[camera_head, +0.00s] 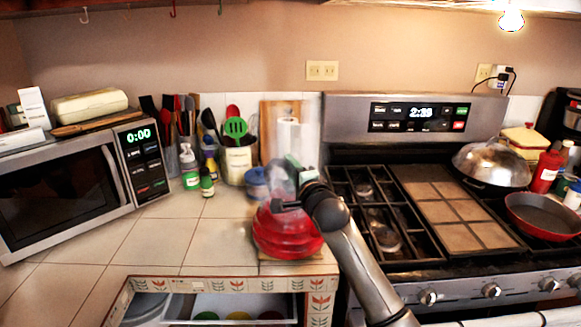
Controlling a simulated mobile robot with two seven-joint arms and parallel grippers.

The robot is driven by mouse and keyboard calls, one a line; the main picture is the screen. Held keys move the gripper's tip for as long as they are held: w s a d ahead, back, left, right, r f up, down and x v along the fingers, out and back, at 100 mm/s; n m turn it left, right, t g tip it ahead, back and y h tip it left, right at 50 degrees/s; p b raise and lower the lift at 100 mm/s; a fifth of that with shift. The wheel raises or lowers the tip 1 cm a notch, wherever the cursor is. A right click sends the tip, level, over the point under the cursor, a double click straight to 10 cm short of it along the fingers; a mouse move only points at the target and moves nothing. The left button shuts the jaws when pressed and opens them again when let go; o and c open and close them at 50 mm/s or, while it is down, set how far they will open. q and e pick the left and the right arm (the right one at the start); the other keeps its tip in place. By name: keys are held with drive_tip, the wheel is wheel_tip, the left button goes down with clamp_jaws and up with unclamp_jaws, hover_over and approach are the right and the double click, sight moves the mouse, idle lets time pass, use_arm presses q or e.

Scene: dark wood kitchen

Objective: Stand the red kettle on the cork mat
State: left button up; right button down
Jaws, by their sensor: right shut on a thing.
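The red kettle (284,236) is upright near the front right corner of the tiled counter, left of the stove. My right gripper (291,194) is at the top of the kettle and shut on it, with its arm coming in from the lower right. The grip itself is small and partly blurred. A thin tan edge of the cork mat (290,263) shows just below the kettle's base; most of the mat is hidden. I cannot tell whether the base touches the mat. My left gripper is not in view.
The stove (440,270) is close on the right, with a red pan (543,216) and a domed lid (492,163). A blue-lidded jar (257,184) and a utensil crock (238,165) stand behind the kettle. An open drawer (240,308) is below.

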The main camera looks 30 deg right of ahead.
drive_tip(key=shift+r, duration=0.15)
drive_tip(key=c, duration=1)
unclamp_jaws()
drive_tip(key=o, duration=0.5)
drive_tip(key=shift+c, duration=0.2)
drive_tip(key=shift+f, duration=0.65)
drive_tip(key=b, duration=0.1)
hover_over(298, 236)
drive_tip(key=d+v, duration=0.1)
drive_tip(key=v, duration=0.3)
drive_tip(key=shift+s+d+r, duration=0.15)
drive_tip(key=shift+r, duration=0.25)
drive_tip(key=s+a+f+n+g+y, duration=0.2)
drive_tip(key=a+f+n, duration=0.25)
drive_tip(key=f, duration=0.55)
drive_tip(key=s+a+f+n+g+y, duration=0.2)
drive_tip(key=a+f+n, duration=0.3)
drive_tip(key=f, duration=0.5)
drive_tip(key=s+a+f+n+g, duration=0.1)
drive_tip(key=s+a+f+n, duration=0.2)
drive_tip(key=s+f, duration=0.3)
drive_tip(key=s+a+f+n+g+y+p, duration=0.1)
drive_tip(key=s+a+f+n, duration=0.2)
drive_tip(key=s+f+n, duration=0.2)
drive_tip(key=s+a+f+n+g+y+p, duration=0.1)
drive_tip(key=s+a+f+n+g, duration=0.1)
drive_tip(key=s+a+f+n, duration=0.2)
drive_tip(key=s+f+n, duration=0.1)
drive_tip(key=s+f, duration=0.2)
drive_tip(key=shift+s, duration=0.25)
